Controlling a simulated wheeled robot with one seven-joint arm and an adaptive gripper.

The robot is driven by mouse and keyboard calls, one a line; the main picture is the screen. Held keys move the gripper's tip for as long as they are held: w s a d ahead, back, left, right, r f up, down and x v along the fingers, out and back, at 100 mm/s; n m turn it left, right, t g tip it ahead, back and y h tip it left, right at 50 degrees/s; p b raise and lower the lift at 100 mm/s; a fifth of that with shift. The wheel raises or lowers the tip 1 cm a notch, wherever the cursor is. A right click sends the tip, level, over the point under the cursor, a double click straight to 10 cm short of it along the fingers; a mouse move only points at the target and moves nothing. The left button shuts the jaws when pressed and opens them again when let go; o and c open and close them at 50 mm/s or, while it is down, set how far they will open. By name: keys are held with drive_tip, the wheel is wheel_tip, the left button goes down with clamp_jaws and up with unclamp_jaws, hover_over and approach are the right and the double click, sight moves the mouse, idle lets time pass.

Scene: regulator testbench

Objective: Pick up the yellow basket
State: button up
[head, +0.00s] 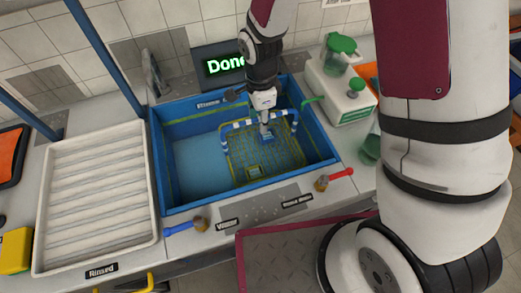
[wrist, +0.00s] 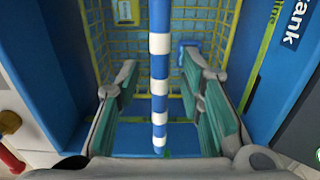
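The yellow basket (head: 282,155), a wire mesh one, sits inside the blue sink (head: 160,172); it also shows in the wrist view (wrist: 122,45). Its handle (head: 237,125) is a bar striped blue and white. My gripper (head: 266,128) points down into the sink at the handle. In the wrist view the handle (wrist: 159,70) runs between the two fingers of my gripper (wrist: 160,85), with a gap on each side. The fingers are open and hold nothing. In the head view my gripper hides part of the handle.
A white ribbed tray (head: 100,195) is left of the sink. A screen reading "Done" (head: 224,66) stands behind. A white device with a green-lidded jar (head: 340,85) is at the right. Blue (head: 180,228) and red (head: 338,174) valve handles sit at the front edge.

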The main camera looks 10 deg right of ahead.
clamp_jaws()
drive_tip(key=shift+r, duration=0.1)
